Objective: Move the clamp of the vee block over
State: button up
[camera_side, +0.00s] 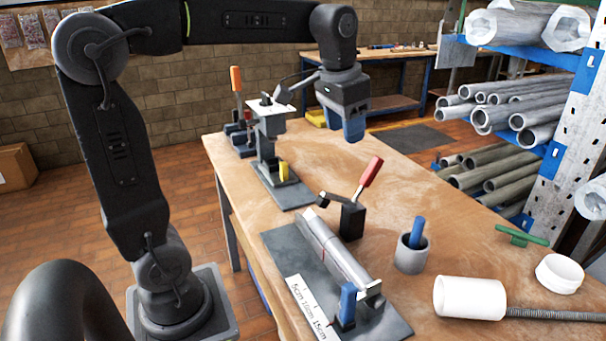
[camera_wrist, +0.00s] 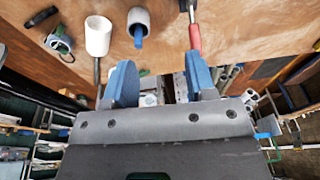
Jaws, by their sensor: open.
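The vee block's toggle clamp (camera_side: 352,218) has a black body and a red handle (camera_side: 370,172) that tilts up to the right. Its short dark arm reaches left near the far end of a grey tube (camera_side: 335,252); I cannot tell if it touches. The tube lies on the vee block's dark base plate (camera_side: 282,243). My gripper (camera_side: 353,138) is open and empty, well above the bench and behind the clamp. In the wrist view, the red handle (camera_wrist: 194,38) shows beyond the right blue finger of my gripper (camera_wrist: 162,82), apart from it.
A grey cup (camera_side: 410,257) holding a blue item stands right of the clamp. A white cylinder (camera_side: 468,298), threaded rod (camera_side: 555,314), white ring (camera_side: 560,273) and green tool (camera_side: 522,236) lie farther right. A fixture with a yellow part (camera_side: 284,171) stands behind. A pipe rack borders the right.

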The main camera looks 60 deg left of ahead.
jog(key=s+d+f+t, duration=0.1)
jog(key=s+d+f, duration=0.1)
jog(key=s, duration=0.3)
jog(key=s+d+f+t, duration=0.1)
jog(key=s+d+f, duration=0.2)
jog(key=s, duration=0.2)
jog(key=shift+s+d, duration=0.15)
jog(key=shift+s, duration=0.25)
